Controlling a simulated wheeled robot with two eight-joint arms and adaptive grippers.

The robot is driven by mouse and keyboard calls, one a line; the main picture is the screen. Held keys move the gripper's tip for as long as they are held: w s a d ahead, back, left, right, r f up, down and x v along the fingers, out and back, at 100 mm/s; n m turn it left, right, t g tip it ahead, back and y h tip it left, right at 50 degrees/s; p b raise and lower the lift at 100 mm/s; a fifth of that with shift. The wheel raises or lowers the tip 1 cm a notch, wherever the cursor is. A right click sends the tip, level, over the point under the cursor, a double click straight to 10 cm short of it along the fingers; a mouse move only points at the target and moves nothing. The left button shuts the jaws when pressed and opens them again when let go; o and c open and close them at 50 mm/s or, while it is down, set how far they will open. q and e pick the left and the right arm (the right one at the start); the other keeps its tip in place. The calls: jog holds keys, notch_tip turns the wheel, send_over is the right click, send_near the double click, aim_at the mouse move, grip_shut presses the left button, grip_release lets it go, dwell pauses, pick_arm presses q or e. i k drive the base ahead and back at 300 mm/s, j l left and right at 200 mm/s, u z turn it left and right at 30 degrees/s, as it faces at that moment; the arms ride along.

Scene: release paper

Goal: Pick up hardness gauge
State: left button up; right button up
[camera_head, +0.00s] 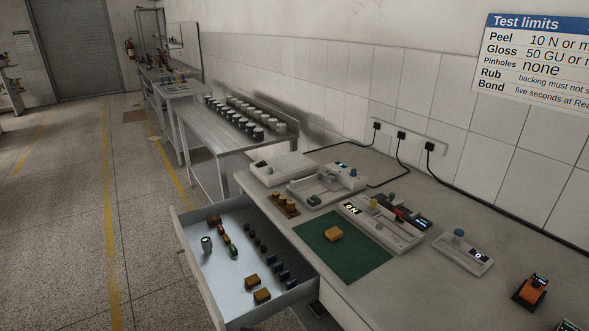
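No gripper of mine shows in this view. No thing is clearly labelled as the hardness gauge. A small upright grey-white instrument with a dark rounded top (207,244) stands in the left part of the open drawer (222,285) and could be it, but it is too small to tell. An orange and black device (530,289) stands on the bench (440,295) at the far right.
The drawer also holds wooden blocks (262,296) and rows of small coloured pieces. Black cables run along the wall. The floor at left is clear.

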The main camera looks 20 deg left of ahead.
aim_at(205, 242)
jog(key=k+j+u, duration=0.15)
jog(key=u, duration=0.2)
jog(key=k+j+u, duration=0.1)
jog(key=j+u, duration=0.15)
jog(key=u, duration=0.15)
jog(key=k+j+u, duration=0.1)
jog(key=j+u, duration=0.25)
jog(key=l, duration=0.1)
